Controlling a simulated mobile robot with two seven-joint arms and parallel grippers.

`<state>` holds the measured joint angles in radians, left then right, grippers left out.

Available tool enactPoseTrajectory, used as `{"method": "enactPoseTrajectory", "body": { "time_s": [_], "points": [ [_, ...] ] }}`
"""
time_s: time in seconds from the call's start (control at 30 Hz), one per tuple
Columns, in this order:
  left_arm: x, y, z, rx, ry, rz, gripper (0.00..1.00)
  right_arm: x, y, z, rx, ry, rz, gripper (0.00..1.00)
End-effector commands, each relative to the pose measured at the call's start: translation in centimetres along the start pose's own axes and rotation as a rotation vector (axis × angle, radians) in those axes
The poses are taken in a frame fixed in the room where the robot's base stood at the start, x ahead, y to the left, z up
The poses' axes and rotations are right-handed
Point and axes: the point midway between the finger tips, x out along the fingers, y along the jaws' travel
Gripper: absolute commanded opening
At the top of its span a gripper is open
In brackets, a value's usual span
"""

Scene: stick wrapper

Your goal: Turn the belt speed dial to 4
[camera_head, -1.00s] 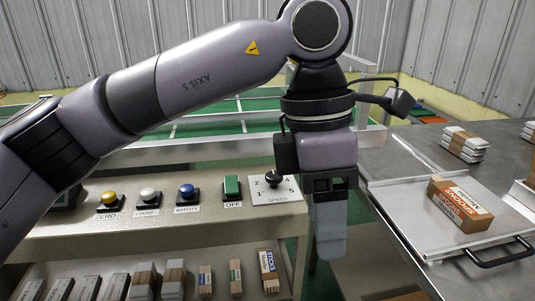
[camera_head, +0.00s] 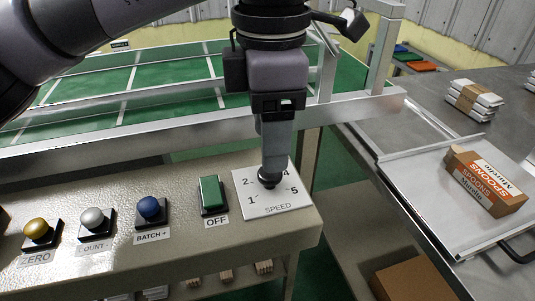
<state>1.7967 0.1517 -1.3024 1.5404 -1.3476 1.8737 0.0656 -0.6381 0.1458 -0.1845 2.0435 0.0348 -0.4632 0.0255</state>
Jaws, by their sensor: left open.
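The speed dial is a black knob (camera_head: 268,181) on a white plate (camera_head: 262,207) marked SPEED, at the right end of the beige control panel. The numbers 1, 2, 4 and 5 show around it; the 3 is hidden behind my finger. My left gripper (camera_head: 273,168) points down right at the knob, its fingers in line with the view and covering the knob's upper part. The gripper is open; I cannot tell whether the fingers touch the knob. The knob's pointing direction cannot be made out. My right gripper is not in view.
Left of the dial stand a green OFF switch (camera_head: 211,194) and blue (camera_head: 149,208), white (camera_head: 92,219) and yellow (camera_head: 37,230) buttons. A metal rail (camera_head: 160,131) and green belt lie behind. A spoons box (camera_head: 485,181) sits on a tray at right.

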Motion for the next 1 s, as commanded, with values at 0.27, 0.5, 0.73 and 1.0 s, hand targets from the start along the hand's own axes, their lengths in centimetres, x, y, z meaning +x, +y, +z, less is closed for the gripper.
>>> {"method": "enactPoseTrajectory", "body": {
  "time_s": [0.27,0.5,0.73,1.0],
  "points": [
    [4.1,0.0,0.0,0.000,0.000,-0.002,0.61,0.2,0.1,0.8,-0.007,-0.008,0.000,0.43],
    [4.9,0.0,0.0,0.000,0.000,-0.001,0.61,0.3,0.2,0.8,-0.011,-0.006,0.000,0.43],
    [4.9,0.0,0.0,0.000,0.000,-0.001,0.34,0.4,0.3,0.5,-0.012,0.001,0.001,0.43],
    [4.9,0.0,0.0,0.003,-0.001,-0.001,0.05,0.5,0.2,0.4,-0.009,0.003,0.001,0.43]
  ]
}}
